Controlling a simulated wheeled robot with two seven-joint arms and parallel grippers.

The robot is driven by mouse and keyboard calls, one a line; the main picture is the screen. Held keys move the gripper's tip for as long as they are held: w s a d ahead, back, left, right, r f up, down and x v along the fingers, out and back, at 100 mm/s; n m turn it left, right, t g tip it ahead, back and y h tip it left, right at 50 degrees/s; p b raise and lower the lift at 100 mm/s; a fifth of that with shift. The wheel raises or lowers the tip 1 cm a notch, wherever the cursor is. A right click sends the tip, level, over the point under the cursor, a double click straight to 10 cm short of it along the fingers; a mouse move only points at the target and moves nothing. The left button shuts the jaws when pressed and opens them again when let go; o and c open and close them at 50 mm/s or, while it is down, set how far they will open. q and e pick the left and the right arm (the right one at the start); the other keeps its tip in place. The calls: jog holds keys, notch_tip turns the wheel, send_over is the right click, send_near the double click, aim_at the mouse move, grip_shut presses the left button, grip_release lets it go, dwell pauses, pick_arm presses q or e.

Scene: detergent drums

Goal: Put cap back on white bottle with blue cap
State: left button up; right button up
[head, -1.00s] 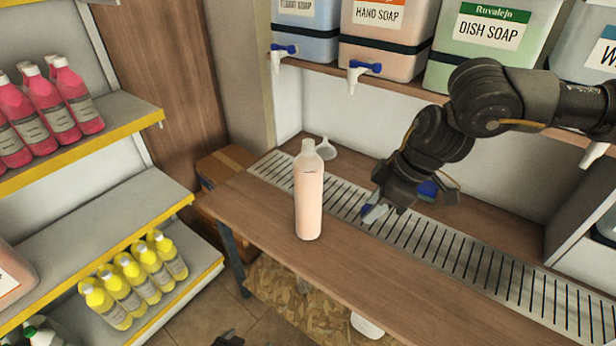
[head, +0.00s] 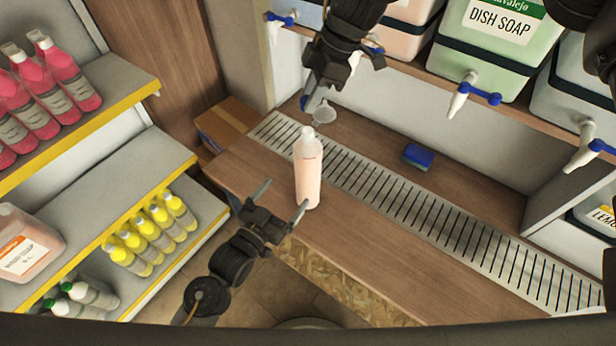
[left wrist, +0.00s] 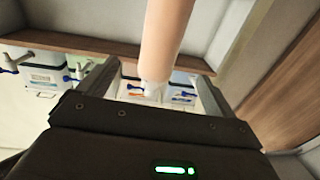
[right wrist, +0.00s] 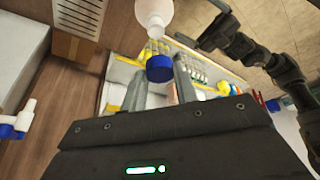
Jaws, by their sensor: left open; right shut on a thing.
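The white bottle (head: 308,180), pinkish with a bare white neck, stands upright on the wooden counter. In the left wrist view the bottle (left wrist: 165,45) shows between the finger lines. My left gripper (head: 285,198) is open on the near left side of the bottle, and I cannot tell whether it touches. My right gripper (head: 312,98) is shut on the blue cap (right wrist: 160,68), above and behind the bottle. In the right wrist view the bottle's white neck (right wrist: 154,22) is just beyond the cap, apparently apart from it.
A blue sponge (head: 418,156) sits on the counter by the metal grate (head: 400,196). Dispensers with blue taps (head: 480,95) overhang the back. Shelves of pink and yellow bottles stand at left.

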pick_arm(q)
jog(key=x, duration=1.2)
jog(key=c, duration=1.5)
jog(key=shift+o, duration=0.2)
pick_arm(e)
send_over(303, 137)
jog(key=d, duration=0.2)
jog(key=shift+w+a+f, duration=0.1)
jog(key=shift+w+f, duration=0.15)
jog(key=shift+f, duration=1)
jog(key=shift+w+f, duration=0.2)
jog(key=shift+f, duration=1.05)
jog(key=shift+f, duration=0.9)
jog(key=shift+f, duration=0.6)
